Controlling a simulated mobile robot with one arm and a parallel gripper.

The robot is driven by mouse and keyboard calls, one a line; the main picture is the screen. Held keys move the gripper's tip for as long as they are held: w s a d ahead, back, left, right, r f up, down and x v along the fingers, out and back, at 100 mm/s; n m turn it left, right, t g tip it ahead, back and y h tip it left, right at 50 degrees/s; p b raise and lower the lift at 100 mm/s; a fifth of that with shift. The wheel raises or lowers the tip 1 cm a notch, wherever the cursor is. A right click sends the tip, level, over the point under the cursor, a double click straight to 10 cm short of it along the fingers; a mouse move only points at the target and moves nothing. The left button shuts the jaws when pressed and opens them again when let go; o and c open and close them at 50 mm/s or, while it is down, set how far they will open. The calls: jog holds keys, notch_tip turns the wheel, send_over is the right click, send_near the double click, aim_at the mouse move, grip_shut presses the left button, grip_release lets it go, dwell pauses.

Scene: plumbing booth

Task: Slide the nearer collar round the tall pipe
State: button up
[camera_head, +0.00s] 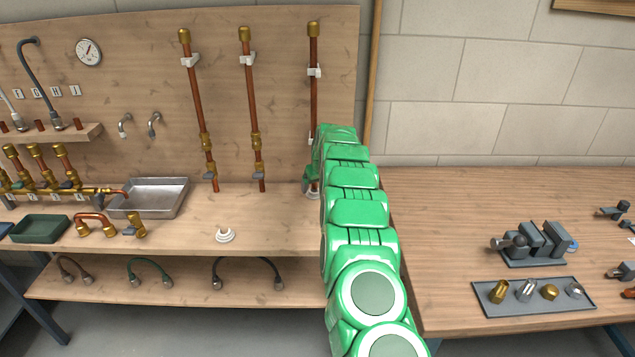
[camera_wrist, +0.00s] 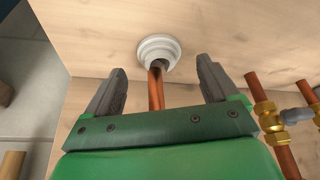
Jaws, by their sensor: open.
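The tall copper pipe (camera_head: 314,100) stands at the right end of the wooden panel, with a brass cap on top. It also shows in the wrist view (camera_wrist: 156,92), running between my fingers. A white collar (camera_wrist: 158,48) is on the bench at the pipe's foot, just beyond my fingertips; the pipe overlaps its rim, and I cannot tell whether it is fully around the pipe. This collar is mostly hidden by my arm in the head view. My gripper (camera_wrist: 159,82) is open, one finger each side of the pipe, not closed on anything. A second white collar (camera_head: 225,235) lies loose on the bench.
Two more pipes stand left, the middle pipe (camera_head: 251,100) close to my gripper; its brass fittings (camera_wrist: 270,117) show in the wrist view. A metal tray (camera_head: 150,205) is farther left. A vise (camera_head: 535,245) stands on the right bench. Bench around the loose collar is clear.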

aim_at(315, 190)
jog(key=shift+x, duration=1.85)
jog(key=shift+c, duration=0.2)
jog(key=c, duration=1.1)
